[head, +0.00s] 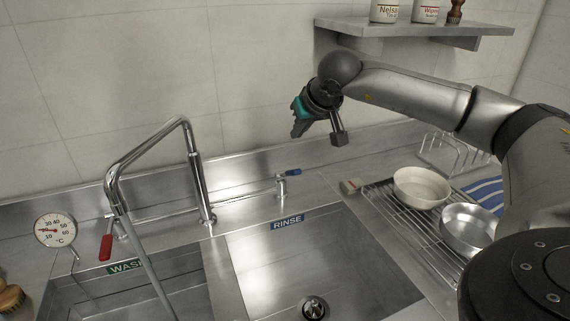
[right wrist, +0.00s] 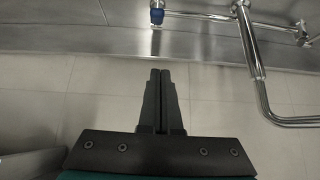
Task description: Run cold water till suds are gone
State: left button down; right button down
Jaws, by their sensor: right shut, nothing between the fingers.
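The blue-tipped lever (head: 290,173) stands on the deck behind the RINSE basin (head: 290,255). It also shows at the top of the right wrist view (right wrist: 157,15). The red lever (head: 106,247) is by the WASH basin (head: 130,285). The bent spout (head: 150,145) rises between the basins and reaches over the WASH side. A grey vertical line hangs below its end; I cannot tell whether it is pipe or water. No suds show in the visible parts of the basins. My right gripper (head: 298,132) is shut and empty, above and apart from the blue lever. My left gripper is out of view.
A dial thermometer (head: 55,231) is at the left. At the right, a wire rack (head: 405,225) holds a cream bowl (head: 421,187) and a metal pan (head: 468,228). A wall shelf (head: 430,30) with jars is above my right arm. The RINSE basin's drain (head: 313,307) is visible.

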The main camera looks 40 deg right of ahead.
send_over(288, 175)
jog(key=d, duration=0.1)
jog(key=f, duration=0.7)
jog(key=shift+w+f, duration=0.15)
jog(key=shift+w, duration=0.1)
jog(key=f, duration=0.1)
jog(key=s+f, duration=0.1)
jog(key=shift+s+a+f, duration=0.15)
jog(key=shift+f, duration=0.2)
jog(key=shift+s+a+f, duration=0.15)
jog(key=shift+s+f, duration=0.15)
jog(key=shift+f, duration=0.15)
jog(key=shift+f, duration=0.15)
